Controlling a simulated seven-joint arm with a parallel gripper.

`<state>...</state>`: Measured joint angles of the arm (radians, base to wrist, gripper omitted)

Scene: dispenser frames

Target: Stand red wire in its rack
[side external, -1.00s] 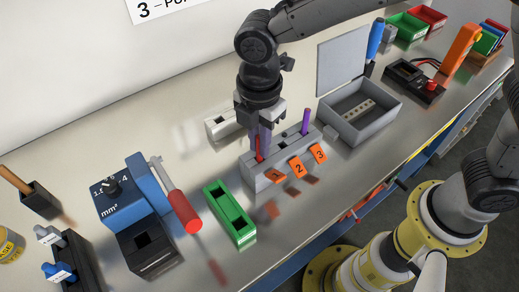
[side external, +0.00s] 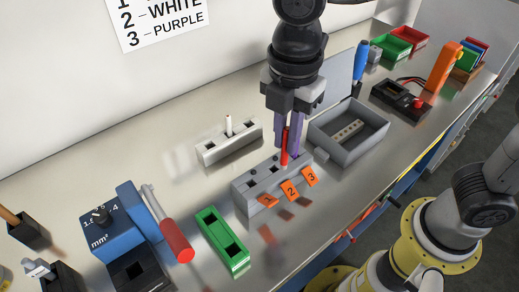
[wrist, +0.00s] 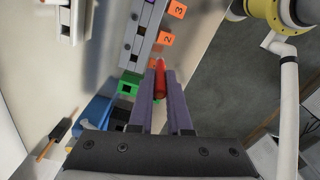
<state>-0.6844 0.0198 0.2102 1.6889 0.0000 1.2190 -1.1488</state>
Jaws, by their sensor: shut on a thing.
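The red wire (side external: 284,146) is upright between the fingers of my gripper (side external: 285,135), which is shut on it. Its lower end appears near the top of the grey rack with orange tags 1, 2 and 3 (side external: 242,198); I cannot tell whether it touches. Dark holes show by tags 1 and 2. The purple wire near tag 3 is hard to tell from my purplish fingers in the side view. In the wrist view the red wire (wrist: 160,82) lies between my fingertips, with the tagged rack (wrist: 141,33) beyond them.
A second pale rack (side external: 212,155) holds a white wire (side external: 229,124) behind the tagged rack. A grey bin (side external: 338,152) stands right of it. A green holder (side external: 218,238) and a blue red-handled tool (side external: 150,210) stand at left. A wall sign (side external: 155,18) lists wire colours.

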